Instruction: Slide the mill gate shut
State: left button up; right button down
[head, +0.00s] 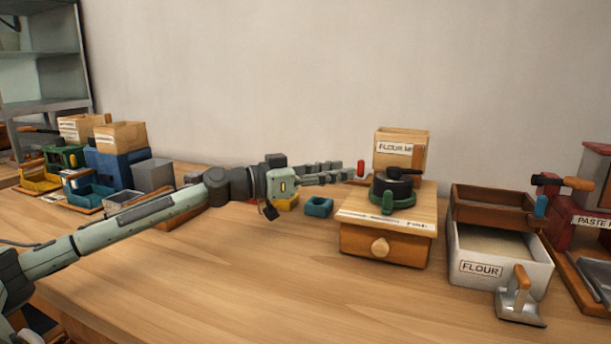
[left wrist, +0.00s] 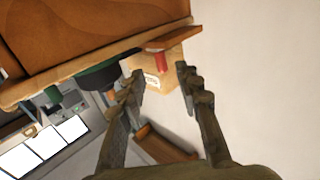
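The flour mill (head: 388,250) is a wooden box with a round drawer knob, a black crank top and a green base ring. Its light wooden hopper (head: 397,136), labelled as flour mill, stands at the back. A small red knob (head: 361,168) sticks out at the hopper's left and also shows in the left wrist view (left wrist: 159,63); I take it as the gate's handle. The gate plate itself is not clear. My left gripper (head: 346,174) is open just left of the red knob. In the left wrist view its fingers (left wrist: 159,72) stand apart, the knob ahead between them.
A blue block (head: 319,207) and a yellow block (head: 287,203) lie under my left arm. Right of the mill are a flour bin (head: 500,262), a brown tray (head: 492,207) and a red paste machine (head: 588,222). Boxes crowd the left back. The front table (head: 270,290) is clear.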

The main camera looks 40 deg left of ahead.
pick_arm(q)
jog(key=v, duration=0.7)
jog(key=shift+o, duration=0.3)
dwell(1.2)
